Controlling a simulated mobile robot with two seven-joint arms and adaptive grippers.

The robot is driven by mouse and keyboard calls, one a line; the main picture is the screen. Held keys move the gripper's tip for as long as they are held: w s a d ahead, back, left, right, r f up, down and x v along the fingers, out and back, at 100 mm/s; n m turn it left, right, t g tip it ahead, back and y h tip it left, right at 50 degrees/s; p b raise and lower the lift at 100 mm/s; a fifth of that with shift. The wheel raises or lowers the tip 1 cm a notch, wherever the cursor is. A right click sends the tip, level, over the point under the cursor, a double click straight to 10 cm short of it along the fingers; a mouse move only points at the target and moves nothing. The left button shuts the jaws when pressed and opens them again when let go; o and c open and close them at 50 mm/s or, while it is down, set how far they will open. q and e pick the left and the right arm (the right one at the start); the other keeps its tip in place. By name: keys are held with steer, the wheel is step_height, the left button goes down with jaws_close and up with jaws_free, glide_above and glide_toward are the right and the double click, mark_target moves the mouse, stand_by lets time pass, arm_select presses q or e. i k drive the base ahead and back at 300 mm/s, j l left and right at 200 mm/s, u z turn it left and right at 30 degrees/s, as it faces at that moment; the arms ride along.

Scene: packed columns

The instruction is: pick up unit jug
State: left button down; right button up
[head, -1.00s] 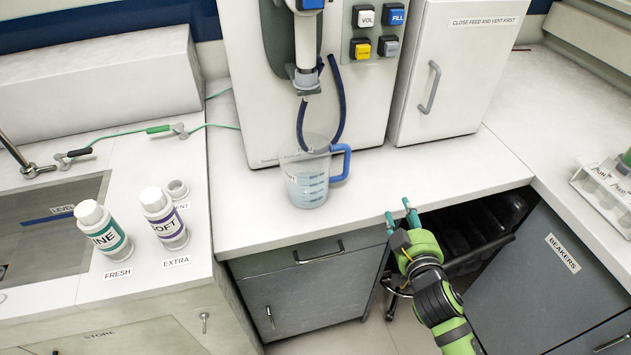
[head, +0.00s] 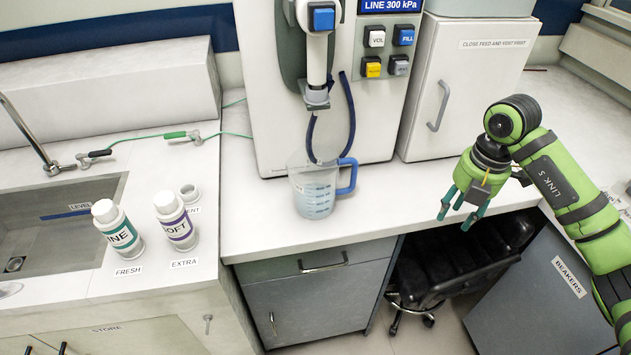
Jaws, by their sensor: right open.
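The unit jug (head: 314,194) is a clear measuring jug with blue graduation marks and a blue handle (head: 348,176) on its right side. It stands upright on the white counter, in front of the dispensing machine and below its nozzle (head: 316,97). It looks partly filled with pale liquid. My right gripper (head: 458,213) is to the right of the jug, apart from it, above the counter's front edge. Its teal fingers are spread and empty, pointing down and to the left. My left gripper is not in view.
Two bottles, LINE (head: 118,232) and SOFT (head: 177,224), stand left by the sink. A dark chair (head: 440,262) is under the counter. The counter right of the jug is clear.

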mark_target(314, 187)
steer(key=l+u, duration=0.85)
steer(key=l, duration=0.2)
steer(key=l+u, duration=0.45)
steer(key=k+l+u, duration=0.15)
steer(key=l+u, duration=0.4)
steer(key=u, duration=0.15)
